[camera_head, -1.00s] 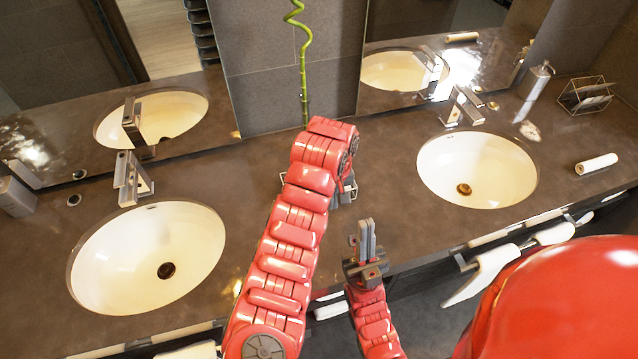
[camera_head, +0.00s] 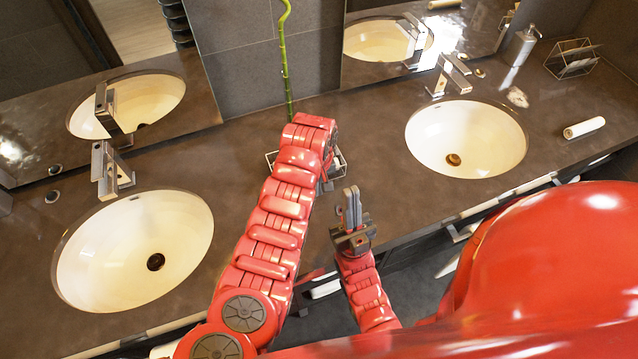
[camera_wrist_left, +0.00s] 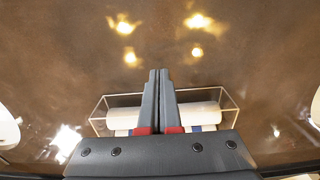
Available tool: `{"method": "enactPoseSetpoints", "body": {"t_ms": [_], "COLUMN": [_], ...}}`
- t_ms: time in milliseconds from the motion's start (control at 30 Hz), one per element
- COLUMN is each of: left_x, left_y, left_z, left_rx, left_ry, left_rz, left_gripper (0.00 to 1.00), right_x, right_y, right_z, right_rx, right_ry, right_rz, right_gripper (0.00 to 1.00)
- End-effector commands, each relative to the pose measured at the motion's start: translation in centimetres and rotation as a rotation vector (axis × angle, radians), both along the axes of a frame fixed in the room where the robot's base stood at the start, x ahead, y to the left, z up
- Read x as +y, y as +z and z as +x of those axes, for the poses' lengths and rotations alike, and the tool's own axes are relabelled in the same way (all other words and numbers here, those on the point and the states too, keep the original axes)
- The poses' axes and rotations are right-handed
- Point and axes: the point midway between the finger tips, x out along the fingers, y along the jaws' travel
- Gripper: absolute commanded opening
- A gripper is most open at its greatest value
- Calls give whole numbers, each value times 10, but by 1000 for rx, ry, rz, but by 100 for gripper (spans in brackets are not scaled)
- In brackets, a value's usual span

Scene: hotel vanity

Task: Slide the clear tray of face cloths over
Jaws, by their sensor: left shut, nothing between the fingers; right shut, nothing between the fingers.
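The clear tray (camera_wrist_left: 124,96) is a thin-edged box on the brown counter in the left wrist view. White rolled face cloths (camera_wrist_left: 192,112) with blue bands lie in it. In the head view my left arm hides most of the tray, and its edge (camera_head: 269,157) shows on both sides of the arm. My left gripper (camera_wrist_left: 163,72) is shut and empty, its fingers crossing in front of the tray's middle; I cannot tell if they touch it. In the head view it is mostly hidden behind its arm. My right gripper (camera_head: 352,192) is shut and empty, pointing up near the counter's front edge.
Two white basins, left (camera_head: 135,250) and right (camera_head: 466,138), flank the tray, each with a faucet. A bamboo stalk (camera_head: 286,70) stands behind. A white roll (camera_head: 584,128), dispenser (camera_head: 521,46) and wire-edged holder (camera_head: 572,58) are at right. Counter between tray and right basin is clear.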

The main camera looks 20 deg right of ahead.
Motion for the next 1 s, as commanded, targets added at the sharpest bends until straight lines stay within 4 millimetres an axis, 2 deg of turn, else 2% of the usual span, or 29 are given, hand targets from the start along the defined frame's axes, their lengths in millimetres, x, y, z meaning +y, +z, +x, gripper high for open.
{"method": "enactPoseSetpoints", "body": {"t_ms": [167,267,500,1000], "left_x": [1,2,2,2], "left_y": [2,-4,-2,-1], "left_z": [9,15,26,29], "left_rx": [3,11,7,2], "left_ry": [-2,4,2,-4], "left_rz": [2,1,1,3], "left_gripper": [0,0,0,0], "right_x": [0,0,0,0], "right_y": [6,-1,-6,-7], "right_z": [0,0,0,0], "right_rx": [0,0,0,0], "right_ry": [0,0,0,0], "right_rz": [0,0,0,0], "right_gripper": [0,0,0,0]}}
